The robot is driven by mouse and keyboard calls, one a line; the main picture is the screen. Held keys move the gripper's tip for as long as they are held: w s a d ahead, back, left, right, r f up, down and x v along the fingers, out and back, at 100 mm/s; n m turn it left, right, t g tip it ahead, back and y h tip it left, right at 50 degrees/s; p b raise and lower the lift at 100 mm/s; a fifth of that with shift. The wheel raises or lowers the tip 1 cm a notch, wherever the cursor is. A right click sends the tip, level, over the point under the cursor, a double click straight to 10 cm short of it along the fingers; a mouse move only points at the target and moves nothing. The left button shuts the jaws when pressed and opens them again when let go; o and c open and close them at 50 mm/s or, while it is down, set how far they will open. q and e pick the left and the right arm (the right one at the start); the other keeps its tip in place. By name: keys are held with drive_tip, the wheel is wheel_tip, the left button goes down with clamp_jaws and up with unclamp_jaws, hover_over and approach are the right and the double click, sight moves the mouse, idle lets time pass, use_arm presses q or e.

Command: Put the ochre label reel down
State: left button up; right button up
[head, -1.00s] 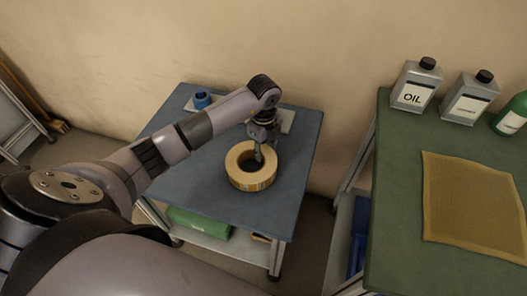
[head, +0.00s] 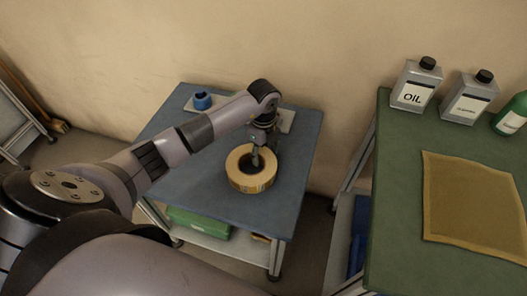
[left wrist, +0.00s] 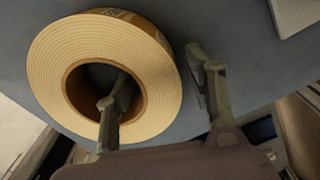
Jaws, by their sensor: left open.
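The ochre label reel (head: 254,183) lies flat on the blue table top, a wide ring with a dark round hole. My left gripper (head: 263,153) is over its far right side, pointing down, and is open. In the left wrist view the reel (left wrist: 52,82) fills the left half. There, one finger of my left gripper (left wrist: 155,80) reaches over the hole and the other is outside the rim, with a gap between it and the reel. How deep the inner finger sits is hard to tell. My right gripper is not in view.
The blue table (head: 195,170) has free room left of the reel. A small blue roll (head: 202,100) sits on a pale plate at its back. At right, a green table (head: 395,190) holds an ochre mat (head: 470,205), an oil can (head: 414,88), another can and a green bottle.

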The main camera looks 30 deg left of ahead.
use_arm(q)
wheel_tip(320, 180, up, 12)
idle(0.4)
idle(0.5)
